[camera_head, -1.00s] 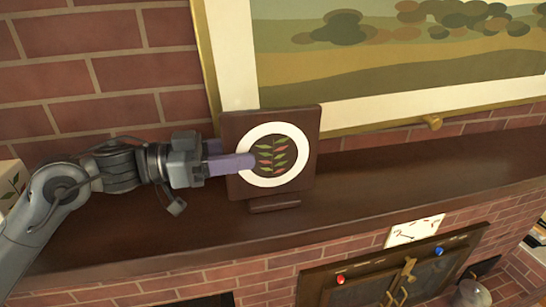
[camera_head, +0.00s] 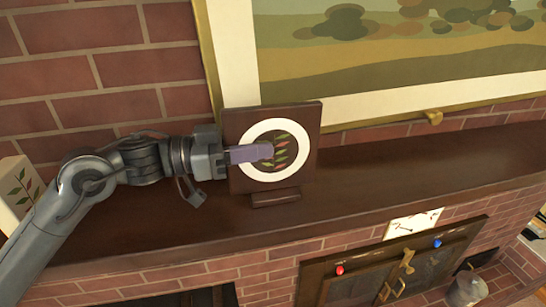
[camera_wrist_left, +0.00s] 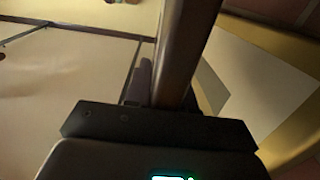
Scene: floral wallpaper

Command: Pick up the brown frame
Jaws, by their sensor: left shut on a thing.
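The brown frame (camera_head: 304,134) stands upright on the dark mantel shelf (camera_head: 400,165), with a small ledge at its foot. It has a white ring around red and green leaves on its front. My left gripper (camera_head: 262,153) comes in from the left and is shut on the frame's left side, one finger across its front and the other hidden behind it. In the left wrist view the frame (camera_wrist_left: 183,45) shows edge-on as a dark upright slab between the fingers. My right gripper is in neither view.
A large gold-framed landscape painting (camera_head: 400,65) leans behind the brown frame. A white box with leaves (camera_head: 17,190) stands at the far left. The shelf right of the frame is clear. A fireplace door (camera_head: 395,265) is below the shelf's front edge.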

